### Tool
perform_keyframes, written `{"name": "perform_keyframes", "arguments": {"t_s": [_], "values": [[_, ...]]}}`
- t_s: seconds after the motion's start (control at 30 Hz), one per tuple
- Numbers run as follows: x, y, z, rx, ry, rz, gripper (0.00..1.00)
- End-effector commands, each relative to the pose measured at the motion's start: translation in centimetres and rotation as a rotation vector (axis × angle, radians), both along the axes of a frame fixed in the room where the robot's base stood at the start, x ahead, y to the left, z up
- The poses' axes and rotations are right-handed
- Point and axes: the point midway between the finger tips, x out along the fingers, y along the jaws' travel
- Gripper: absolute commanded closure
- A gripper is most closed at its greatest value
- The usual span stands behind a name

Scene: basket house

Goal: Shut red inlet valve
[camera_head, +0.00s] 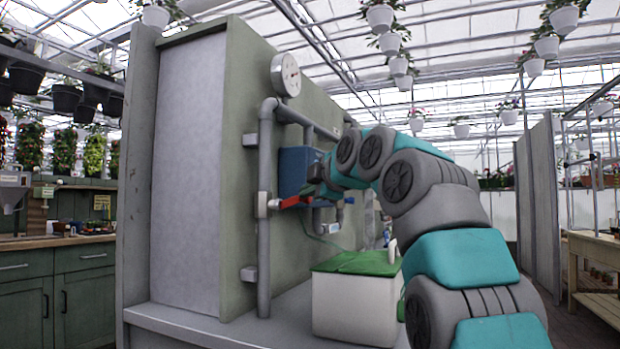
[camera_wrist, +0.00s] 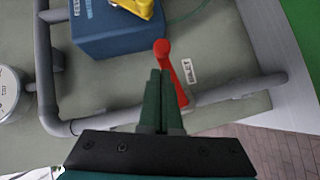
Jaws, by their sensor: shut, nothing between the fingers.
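The red inlet valve's lever (camera_head: 292,202) sits on the grey upright pipe (camera_head: 264,245) on the panel's left side. It points right from the pipe, roughly crosswise to it and tilted slightly. In the wrist view the red lever (camera_wrist: 175,72) ends in a round knob and lies just right of my fingers. My gripper (camera_wrist: 160,73) is shut and empty, its dark green fingers side by side along the lever. I cannot tell whether they touch it. The lever's base is partly hidden by the fingers. In the head view my arm hides most of the gripper.
A blue box (camera_wrist: 118,32) with a yellow handle (camera_wrist: 135,7) is close ahead. A round gauge (camera_head: 286,75) is at the panel's top. A white bin (camera_head: 353,308) with a green cover (camera_head: 358,263) stands below my arm. A small label (camera_wrist: 188,72) is beside the lever.

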Motion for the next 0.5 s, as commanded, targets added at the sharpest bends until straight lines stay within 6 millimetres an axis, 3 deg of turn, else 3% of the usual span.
{"name": "perform_keyframes", "arguments": {"t_s": [0.17, 0.5], "values": [[1.47, -0.37, -0.45, 0.000, 0.001, 0.001, 1.00], [1.56, -0.40, -0.48, 0.001, 0.003, 0.001, 1.00]]}}
